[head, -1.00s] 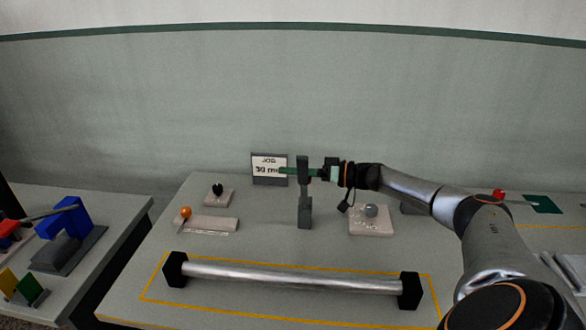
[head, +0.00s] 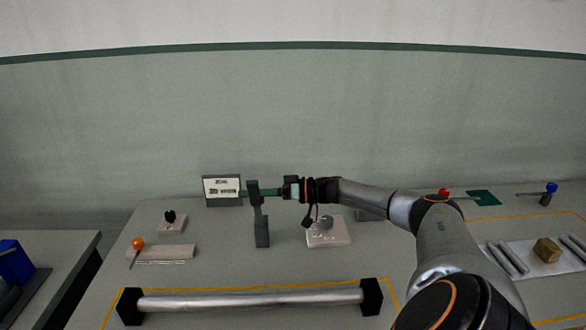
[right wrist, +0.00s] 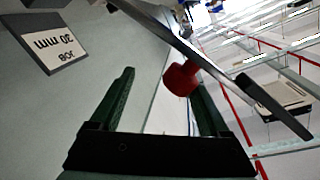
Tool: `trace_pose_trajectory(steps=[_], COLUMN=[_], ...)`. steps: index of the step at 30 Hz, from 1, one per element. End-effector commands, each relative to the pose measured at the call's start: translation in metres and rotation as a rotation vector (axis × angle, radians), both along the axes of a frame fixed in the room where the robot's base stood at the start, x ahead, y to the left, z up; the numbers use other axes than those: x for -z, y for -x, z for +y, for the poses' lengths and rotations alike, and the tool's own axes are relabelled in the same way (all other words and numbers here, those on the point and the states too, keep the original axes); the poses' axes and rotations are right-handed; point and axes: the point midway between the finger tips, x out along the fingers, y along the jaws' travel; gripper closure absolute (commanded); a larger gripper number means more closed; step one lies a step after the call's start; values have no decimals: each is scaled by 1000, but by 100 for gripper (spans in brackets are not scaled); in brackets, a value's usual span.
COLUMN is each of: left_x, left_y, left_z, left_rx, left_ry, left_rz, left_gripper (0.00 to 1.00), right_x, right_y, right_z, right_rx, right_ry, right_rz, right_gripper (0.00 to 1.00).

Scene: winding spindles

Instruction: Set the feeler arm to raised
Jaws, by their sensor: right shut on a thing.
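The feeler arm (head: 254,192) is a dark grey bar standing about upright on top of a dark grey post (head: 262,232). In the right wrist view the grey bar (right wrist: 218,68) crosses slantwise, with a red knob (right wrist: 180,79) on it. My right gripper (head: 258,194) reaches in from the right at the bar's height, its green fingers at the red knob. My left gripper is not in view.
A JOB sign (head: 222,190) stands behind the post. An orange-knobbed lever (head: 138,244) and a black knob (head: 170,216) stand left. A long metal roller (head: 250,300) lies in front.

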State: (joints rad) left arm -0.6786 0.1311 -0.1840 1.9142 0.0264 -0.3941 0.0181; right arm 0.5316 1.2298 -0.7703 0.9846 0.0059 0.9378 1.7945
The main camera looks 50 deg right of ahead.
Motion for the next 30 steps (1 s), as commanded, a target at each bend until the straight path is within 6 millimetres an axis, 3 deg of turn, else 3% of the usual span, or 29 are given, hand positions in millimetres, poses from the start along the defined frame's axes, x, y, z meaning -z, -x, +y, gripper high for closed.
trace_pose_trajectory(steps=[30], left_x=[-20], left_y=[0], left_z=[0], left_rx=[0], left_ry=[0], left_rz=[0], left_gripper=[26], right_x=[-10], right_y=[58], right_z=[-44], right_rx=[5], right_ry=[3], right_rz=[4], right_gripper=[31])
